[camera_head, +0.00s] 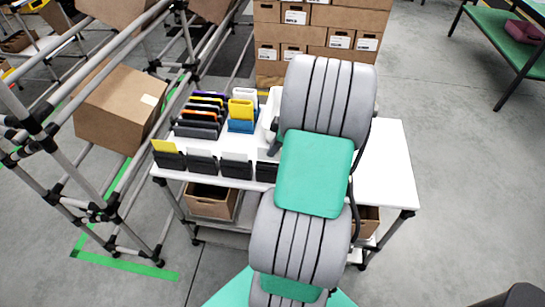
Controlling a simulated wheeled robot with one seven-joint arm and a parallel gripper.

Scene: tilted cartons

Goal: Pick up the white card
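Several cards stand upright in holders on the left part of a white table (390,160). A white card (244,92) shows behind a yellow card (241,109) in the back group, above a blue piece. Pale or white cards also stand in the front row of black holders, one near the middle (237,157) and one at the right, partly behind my arm. I cannot tell which is the task's card. My grey and green arm covers the table's middle, and my gripper is hidden behind it.
A yellow card (164,146) stands at the front row's left end. Purple, orange and dark cards stand behind it. Stacked cartons (340,40) rise behind the table. A pipe rack with a tilted carton (118,108) is at left. The table's right side is clear.

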